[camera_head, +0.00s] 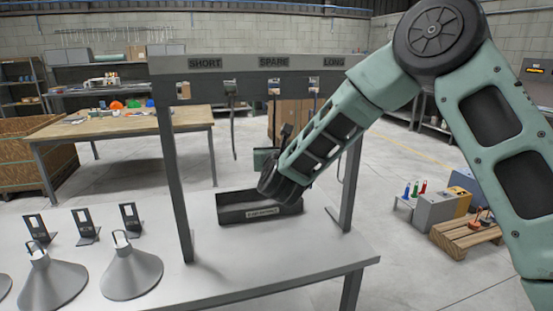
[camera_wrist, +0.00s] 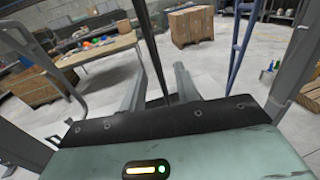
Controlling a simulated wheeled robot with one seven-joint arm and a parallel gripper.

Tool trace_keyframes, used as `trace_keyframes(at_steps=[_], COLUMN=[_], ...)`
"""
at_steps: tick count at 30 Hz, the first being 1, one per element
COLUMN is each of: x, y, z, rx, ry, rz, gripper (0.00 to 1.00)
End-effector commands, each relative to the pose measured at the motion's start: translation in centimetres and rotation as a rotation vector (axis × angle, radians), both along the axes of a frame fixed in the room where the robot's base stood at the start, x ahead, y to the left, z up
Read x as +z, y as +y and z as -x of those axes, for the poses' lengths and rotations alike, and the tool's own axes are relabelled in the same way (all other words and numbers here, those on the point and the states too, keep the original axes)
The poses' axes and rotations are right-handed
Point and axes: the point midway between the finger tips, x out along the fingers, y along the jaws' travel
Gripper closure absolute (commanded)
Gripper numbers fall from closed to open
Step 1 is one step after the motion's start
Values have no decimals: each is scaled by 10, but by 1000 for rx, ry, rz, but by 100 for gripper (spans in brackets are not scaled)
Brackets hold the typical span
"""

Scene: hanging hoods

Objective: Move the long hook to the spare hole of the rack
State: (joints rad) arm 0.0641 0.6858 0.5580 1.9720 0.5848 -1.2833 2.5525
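The rack (camera_head: 225,63) has a crossbar marked SHORT, SPARE and LONG. A dark hook (camera_head: 233,125) hangs near SHORT, and a hook stem (camera_head: 274,105) hangs under SPARE. Under LONG, a fitting (camera_head: 314,88) shows; whatever hangs lower is partly behind my arm. My gripper (camera_head: 278,150) is below the crossbar near SPARE, its fingers partly hidden. In the wrist view its two grey fingers (camera_wrist: 158,85) are apart. A dark rod (camera_wrist: 150,45) runs down between them; a gap shows beside it. A blue-grey rod (camera_wrist: 243,45) hangs further right. I cannot tell which is the long hook.
A black tray (camera_head: 235,213) lies on the white table (camera_head: 215,270) below my gripper. Cone-shaped hoods (camera_head: 132,275) and small upright brackets (camera_head: 84,228) stand at left. The rack's posts (camera_head: 174,185) flank the working space. A wooden table (camera_head: 130,122) is behind.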

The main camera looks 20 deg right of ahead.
Motion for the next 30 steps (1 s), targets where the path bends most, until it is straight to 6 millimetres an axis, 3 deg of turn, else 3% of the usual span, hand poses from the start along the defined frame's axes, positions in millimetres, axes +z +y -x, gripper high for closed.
trace_keyframes(at_steps=[18,24,30], x=[-2,0,-3], y=[28,34,44], z=[128,155,165], rx=[3,2,45], ry=[-4,-3,35], rz=[2,1,63], gripper=[68,68,68])
